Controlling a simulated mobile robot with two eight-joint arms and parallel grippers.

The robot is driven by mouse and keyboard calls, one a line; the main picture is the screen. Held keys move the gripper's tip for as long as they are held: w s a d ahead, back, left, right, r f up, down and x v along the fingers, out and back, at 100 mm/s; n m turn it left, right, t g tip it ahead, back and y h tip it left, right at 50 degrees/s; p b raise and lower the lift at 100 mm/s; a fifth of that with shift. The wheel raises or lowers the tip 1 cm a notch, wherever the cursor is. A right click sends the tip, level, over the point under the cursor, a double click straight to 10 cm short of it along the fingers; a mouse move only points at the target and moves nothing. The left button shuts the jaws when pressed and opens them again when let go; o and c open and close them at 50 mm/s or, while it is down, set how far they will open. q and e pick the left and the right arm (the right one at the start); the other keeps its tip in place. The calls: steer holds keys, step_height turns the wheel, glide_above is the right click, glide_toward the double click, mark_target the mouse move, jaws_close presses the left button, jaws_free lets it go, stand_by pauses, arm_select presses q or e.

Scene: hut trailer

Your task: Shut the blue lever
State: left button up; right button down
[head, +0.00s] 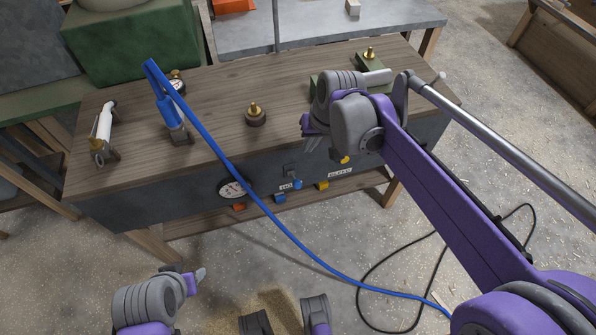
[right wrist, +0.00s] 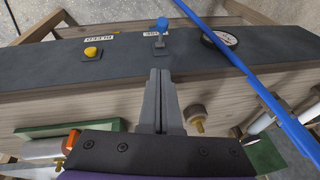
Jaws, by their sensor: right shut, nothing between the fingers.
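The blue lever (head: 297,184) is on the dark front panel of the wooden bench, by a small grey plate and a white label. In the right wrist view its blue end (right wrist: 161,24) stands out from the plate, just beyond my fingertips. My right gripper (head: 310,143) is at the bench's front edge, above the lever. It is shut and empty, and its fingers (right wrist: 161,72) point toward the lever with a gap between. My left gripper (head: 197,276) is low at the left, away from the bench; its jaw opening cannot be made out.
A yellow knob (right wrist: 91,52) and a round gauge (right wrist: 220,38) flank the lever. A blue hose (head: 245,178) runs from the bench top down across the panel to the floor. Brass fittings (head: 255,114) and a white tool (head: 104,125) stand on top. A black cable lies on the floor.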

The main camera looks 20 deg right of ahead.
steer(key=shift+f, duration=0.1)
steer(key=b, duration=0.3)
glide_above(299, 182)
steer(key=w, duration=0.3)
step_height(299, 182, down, 10)
steer(key=shift+s+d+f, duration=0.25)
steer(key=shift+s+f, duration=0.5)
steer(key=shift+f, duration=0.15)
steer(key=shift+s+a+f, duration=0.15)
steer(key=shift+s+f, duration=0.25)
steer(key=shift+f, duration=0.1)
steer(key=shift+s+f+t, duration=0.3)
steer(key=shift+s+t, duration=0.05)
steer(key=shift+t, duration=0.15)
steer(key=shift+s+f+t+b, duration=0.45)
steer(key=shift+t+b, duration=0.05)
steer(key=shift+t, duration=0.1)
step_height(299, 182, down, 8)
steer(key=s+t+b, duration=0.2)
steer(key=t+b, duration=0.3)
steer(key=b, duration=0.2)
steer(key=shift+s+n+t+y, duration=0.25)
steer(key=shift+n+t+y, duration=0.05)
steer(key=shift+f, duration=0.15)
